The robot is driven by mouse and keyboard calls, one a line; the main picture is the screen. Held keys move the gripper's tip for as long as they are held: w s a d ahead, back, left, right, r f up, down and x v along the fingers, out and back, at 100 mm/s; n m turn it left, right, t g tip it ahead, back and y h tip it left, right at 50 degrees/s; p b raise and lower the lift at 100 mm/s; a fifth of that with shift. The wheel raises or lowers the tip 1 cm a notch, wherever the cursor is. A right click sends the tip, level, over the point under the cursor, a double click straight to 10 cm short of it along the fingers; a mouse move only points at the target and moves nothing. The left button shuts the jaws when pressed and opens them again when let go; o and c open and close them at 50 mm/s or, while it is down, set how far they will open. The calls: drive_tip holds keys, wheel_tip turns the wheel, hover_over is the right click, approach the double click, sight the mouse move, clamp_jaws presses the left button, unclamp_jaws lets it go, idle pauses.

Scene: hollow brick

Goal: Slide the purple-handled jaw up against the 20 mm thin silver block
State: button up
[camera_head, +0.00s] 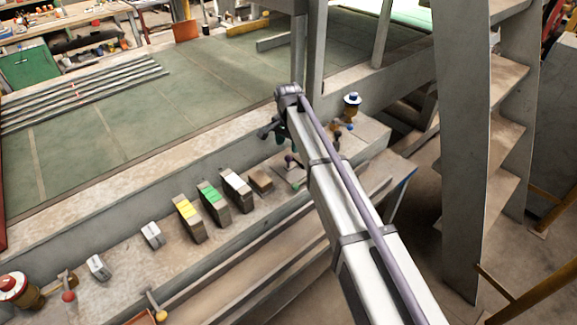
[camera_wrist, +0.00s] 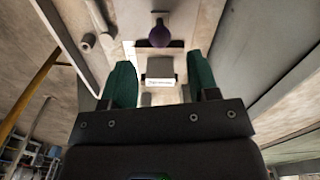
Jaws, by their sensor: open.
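The purple-handled jaw shows in the wrist view as a round dark purple knob (camera_wrist: 159,34) on a pale base, ahead of my gripper. In the head view its small purple knob (camera_head: 289,160) stands on the grey ledge below my arm. A small grey block with a white label (camera_wrist: 160,70) lies nearer me in the wrist view, in line between my fingers; I cannot tell if it is the 20 mm silver block. A gap shows between knob and block. My gripper (camera_wrist: 160,63) has two green fingers, open, with nothing visibly held. In the head view my gripper (camera_head: 270,129) hangs above the ledge.
On the ledge stand yellow-topped (camera_head: 188,208), green-topped (camera_head: 210,194) and white-topped (camera_head: 236,184) blocks, a brown block (camera_head: 261,180) and small silver blocks (camera_head: 152,235). A blue-knobbed post (camera_head: 352,101) is right of my arm. Red (camera_head: 68,295) and yellow (camera_head: 156,308) handles stand at front left.

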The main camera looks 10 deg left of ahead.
sight(289, 157)
wheel_tip(289, 157, down, 9)
drive_tip(key=b, duration=0.7)
drive_tip(key=shift+r, duration=0.15)
clamp_jaws()
